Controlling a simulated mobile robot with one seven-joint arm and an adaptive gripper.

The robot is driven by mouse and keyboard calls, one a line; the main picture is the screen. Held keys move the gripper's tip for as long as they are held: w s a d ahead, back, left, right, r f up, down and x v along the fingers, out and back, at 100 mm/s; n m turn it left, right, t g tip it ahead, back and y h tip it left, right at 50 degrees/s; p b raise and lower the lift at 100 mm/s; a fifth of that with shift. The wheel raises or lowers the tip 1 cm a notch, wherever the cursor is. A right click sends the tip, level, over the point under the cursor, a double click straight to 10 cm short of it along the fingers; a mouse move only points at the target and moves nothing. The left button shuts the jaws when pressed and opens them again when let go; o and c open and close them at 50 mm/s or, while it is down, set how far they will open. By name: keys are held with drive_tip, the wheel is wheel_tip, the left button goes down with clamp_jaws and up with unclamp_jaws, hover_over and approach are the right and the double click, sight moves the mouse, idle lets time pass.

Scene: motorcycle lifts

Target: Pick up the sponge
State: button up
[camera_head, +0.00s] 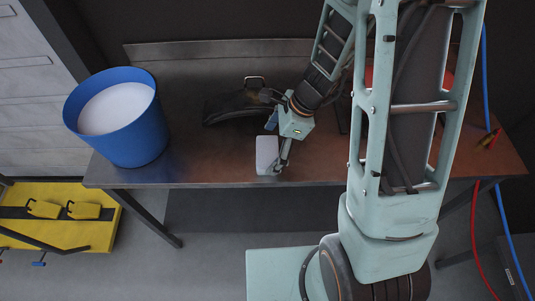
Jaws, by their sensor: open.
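A pale grey-white block that looks like the sponge (266,155) is on the brown bench near its front edge, in the middle of the head view. My gripper (276,154) reaches down to it from the upper right. One finger shows along the block's right side and another part of the gripper shows near its upper edge. The gripper is open. I cannot tell whether the fingers touch the block, and its far side is partly hidden by the gripper.
A blue bucket (144,138) with white contents stands at the bench's left end. A dark curved part (229,107) lies behind the block. A yellow lift (60,232) is on the floor at left. Red and blue hoses (487,75) hang at right. Bare bench top (205,160) shows left of the block.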

drive_tip(key=shift+x, duration=1.1)
drive_tip(key=c, duration=0.9)
